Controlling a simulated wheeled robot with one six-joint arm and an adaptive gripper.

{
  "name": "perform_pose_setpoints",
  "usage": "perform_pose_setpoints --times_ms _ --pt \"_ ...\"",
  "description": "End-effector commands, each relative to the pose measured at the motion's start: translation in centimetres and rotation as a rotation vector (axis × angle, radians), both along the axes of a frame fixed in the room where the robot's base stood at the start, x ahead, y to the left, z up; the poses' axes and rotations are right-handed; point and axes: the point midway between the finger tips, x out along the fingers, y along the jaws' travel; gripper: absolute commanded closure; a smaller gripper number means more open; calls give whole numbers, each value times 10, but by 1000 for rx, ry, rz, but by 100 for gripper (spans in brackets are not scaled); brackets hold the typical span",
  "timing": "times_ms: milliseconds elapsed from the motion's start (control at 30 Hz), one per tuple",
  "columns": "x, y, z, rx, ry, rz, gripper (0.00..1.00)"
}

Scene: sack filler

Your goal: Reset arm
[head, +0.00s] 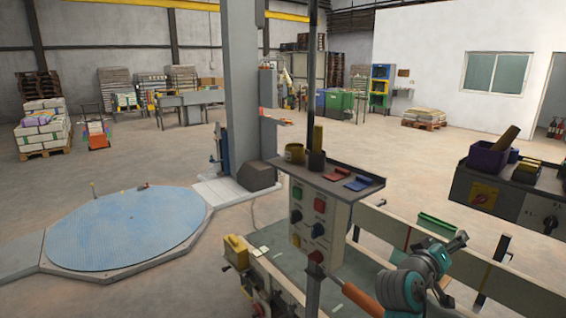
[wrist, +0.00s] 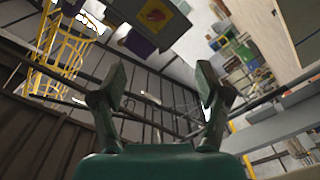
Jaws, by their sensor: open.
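My arm shows at the lower right of the head view as teal and grey links. The end of my arm lies beside the railing there, and I cannot make out the fingertips in that view. In the wrist view my gripper (wrist: 163,95) has its two dark green fingers spread well apart. Nothing is between the fingers. The wrist view looks tilted across the hall, with a yellow caged ladder (wrist: 60,50) at the left.
A control panel (head: 320,222) with coloured buttons stands close on a post, left of my arm. A shelf (head: 335,178) with cups and red and blue items sits above it. A blue round turntable (head: 125,228) lies at the left. Open floor lies behind.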

Motion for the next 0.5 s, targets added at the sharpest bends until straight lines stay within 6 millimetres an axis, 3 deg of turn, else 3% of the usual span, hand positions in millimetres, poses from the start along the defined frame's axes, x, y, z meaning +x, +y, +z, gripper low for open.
perform_pose_setpoints --times_ms 267,500 --pt "-8 10 -33 7 18 53 25" --pt "-23 26 -77 22 40 132 25"
